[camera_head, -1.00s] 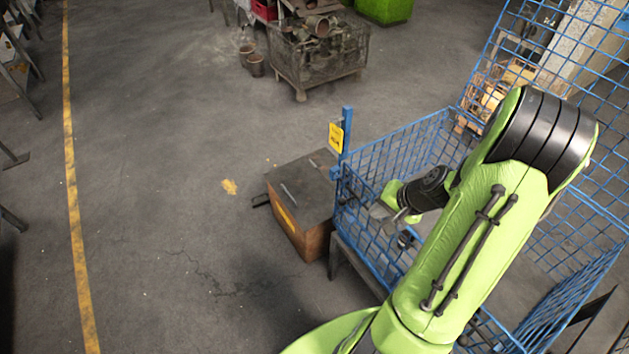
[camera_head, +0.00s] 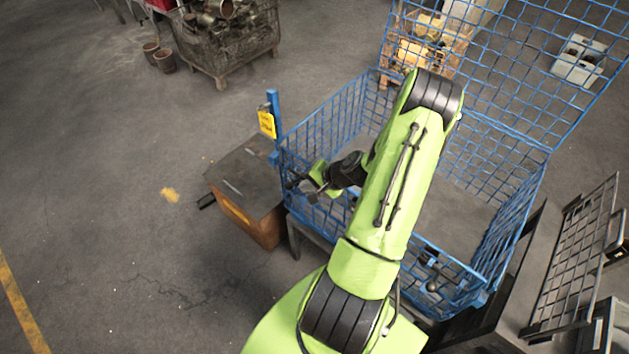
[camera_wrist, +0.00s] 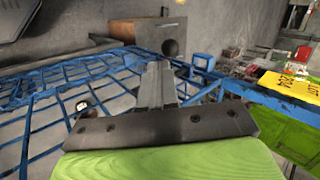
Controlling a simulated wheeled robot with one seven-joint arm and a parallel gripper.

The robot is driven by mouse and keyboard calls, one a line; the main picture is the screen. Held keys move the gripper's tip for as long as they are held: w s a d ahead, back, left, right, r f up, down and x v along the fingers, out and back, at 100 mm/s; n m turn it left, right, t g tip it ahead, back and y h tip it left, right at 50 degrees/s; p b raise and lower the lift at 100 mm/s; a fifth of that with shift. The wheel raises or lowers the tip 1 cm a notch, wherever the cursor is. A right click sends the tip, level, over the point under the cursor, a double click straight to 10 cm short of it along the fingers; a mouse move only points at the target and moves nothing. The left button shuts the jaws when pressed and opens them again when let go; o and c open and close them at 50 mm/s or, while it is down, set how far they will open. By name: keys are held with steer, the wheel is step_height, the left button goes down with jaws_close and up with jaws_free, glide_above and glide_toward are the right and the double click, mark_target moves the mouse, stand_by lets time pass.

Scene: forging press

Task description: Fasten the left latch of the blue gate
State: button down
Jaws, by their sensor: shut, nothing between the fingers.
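The blue gate (camera_head: 330,215) is the near wire-mesh side of a blue mesh cage. A blue post (camera_head: 275,120) with a yellow tag (camera_head: 266,124) rises at its left corner; the tag also shows in the wrist view (camera_wrist: 289,88). My gripper (camera_head: 315,194) is at the gate's left part. In the wrist view its fingers (camera_wrist: 157,68) are shut together and empty. A dark round knob (camera_wrist: 171,47) appears just beyond the fingertips; contact is unclear. I take it for the left latch, whose bolt I cannot make out. Dark latch parts (camera_head: 431,258) show at the gate's right.
A brown box (camera_head: 247,190) stands on the floor left of the cage. A raised mesh panel (camera_head: 510,60) is behind it. A dark table with a grille (camera_head: 575,255) is at the right. The floor to the left is mostly clear.

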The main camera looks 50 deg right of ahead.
steer(key=shift+x, duration=1.9)
steer(key=w+b, duration=0.1)
steer(key=w, duration=0.3)
steer(key=shift+w+a+r, duration=0.1)
steer(key=shift+w+a, duration=0.05)
steer(key=shift+w, duration=0.2)
steer(key=shift+s, duration=0.1)
steer(key=shift+r, duration=0.1)
